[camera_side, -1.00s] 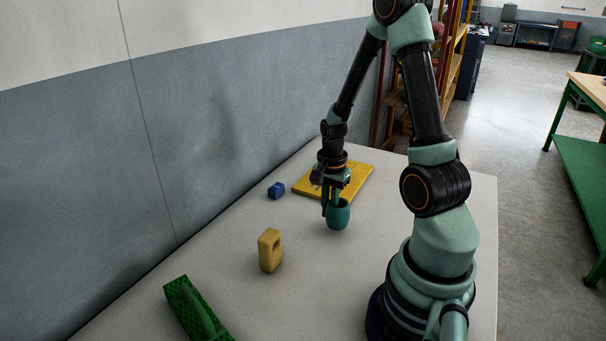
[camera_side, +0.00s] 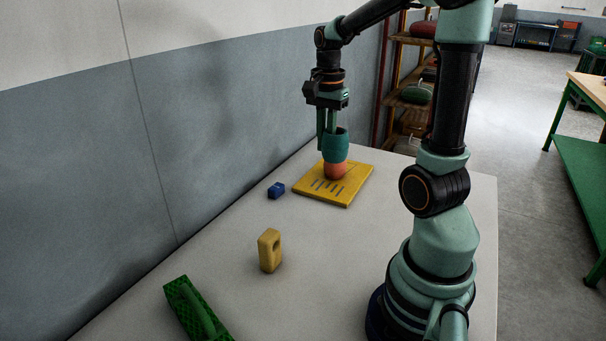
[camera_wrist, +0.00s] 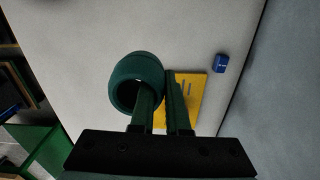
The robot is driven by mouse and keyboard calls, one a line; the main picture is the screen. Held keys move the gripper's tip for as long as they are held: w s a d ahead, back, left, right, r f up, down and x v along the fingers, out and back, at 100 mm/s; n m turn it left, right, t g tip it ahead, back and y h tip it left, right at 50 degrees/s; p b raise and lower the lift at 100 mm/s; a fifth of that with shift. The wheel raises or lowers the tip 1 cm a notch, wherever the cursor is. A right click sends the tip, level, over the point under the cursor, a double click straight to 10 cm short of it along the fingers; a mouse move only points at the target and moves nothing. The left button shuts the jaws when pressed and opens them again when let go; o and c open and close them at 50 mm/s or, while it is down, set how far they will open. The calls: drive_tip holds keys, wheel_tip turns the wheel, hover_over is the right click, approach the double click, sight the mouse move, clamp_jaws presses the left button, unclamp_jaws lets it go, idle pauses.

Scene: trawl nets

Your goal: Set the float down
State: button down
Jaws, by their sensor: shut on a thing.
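The float appears to be the teal, barrel-shaped piece with a hole (camera_side: 335,147); it also shows in the wrist view (camera_wrist: 134,74). My gripper (camera_side: 328,134) is shut on it at one side, with the fingers (camera_wrist: 162,100) against its wall. It hangs upright above the yellow board (camera_side: 352,192), which has several dark marks. An orange rounded piece (camera_side: 335,171) shows on the board directly below the teal float in the side view. I cannot tell whether the two touch. The orange piece is hidden in the wrist view.
A small blue block (camera_side: 276,190) lies left of the board. A tan block with a hole (camera_side: 270,250) stands nearer the camera. A green textured piece (camera_side: 196,310) lies at the front left. The grey table (camera_side: 225,255) is clear between them. A wall bounds the left.

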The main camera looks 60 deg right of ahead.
hover_over(278, 215)
drive_tip(key=shift+n, duration=0.4)
wheel_tip(278, 215, down, 20)
drive_tip(key=shift+f, duration=0.15)
drive_tip(key=c, duration=0.9)
unclamp_jaws()
